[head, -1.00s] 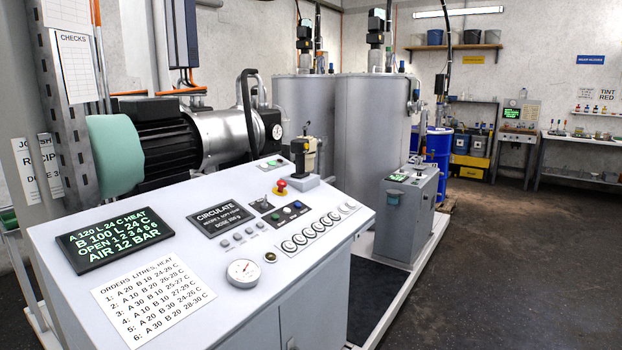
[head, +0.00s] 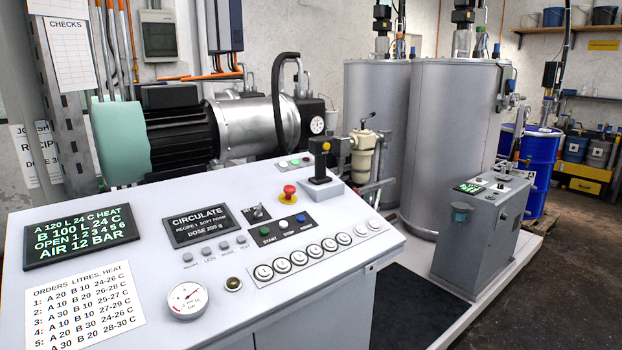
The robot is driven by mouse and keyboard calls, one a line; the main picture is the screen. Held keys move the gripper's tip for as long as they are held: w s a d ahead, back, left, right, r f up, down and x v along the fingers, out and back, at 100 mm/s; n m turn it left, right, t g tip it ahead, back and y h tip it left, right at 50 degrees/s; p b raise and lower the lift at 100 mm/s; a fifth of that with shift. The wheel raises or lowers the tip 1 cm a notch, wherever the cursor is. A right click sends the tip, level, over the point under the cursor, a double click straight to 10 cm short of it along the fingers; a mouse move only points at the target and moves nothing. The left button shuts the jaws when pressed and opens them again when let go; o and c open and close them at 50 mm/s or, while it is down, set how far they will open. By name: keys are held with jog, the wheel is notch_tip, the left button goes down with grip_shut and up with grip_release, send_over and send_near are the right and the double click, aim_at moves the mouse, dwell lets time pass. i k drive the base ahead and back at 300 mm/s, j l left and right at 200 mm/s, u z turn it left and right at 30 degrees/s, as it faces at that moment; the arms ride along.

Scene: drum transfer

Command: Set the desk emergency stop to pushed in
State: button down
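The desk emergency stop (head: 289,191) is a red mushroom button on a yellow base, on the sloped grey control desk (head: 150,237). It sits near the desk's back edge, left of a black lever block and above the start and stop buttons. Its red head stands above the yellow base. I cannot tell from this view whether it is pushed in or out. Nothing touches it. My gripper is not in view.
The desk carries a CIRCULATE display (head: 208,225), a row of round buttons (head: 313,254), a dial gauge (head: 187,300) and a black lever (head: 319,165). A pump motor (head: 184,133) and steel tanks (head: 450,130) stand behind. Open floor (head: 560,280) lies at the right.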

aim_at(290, 189)
jog(key=i+l, duration=0.1)
jog(key=i, duration=0.4)
jog(key=i+u, duration=0.1)
jog(key=i, duration=0.35)
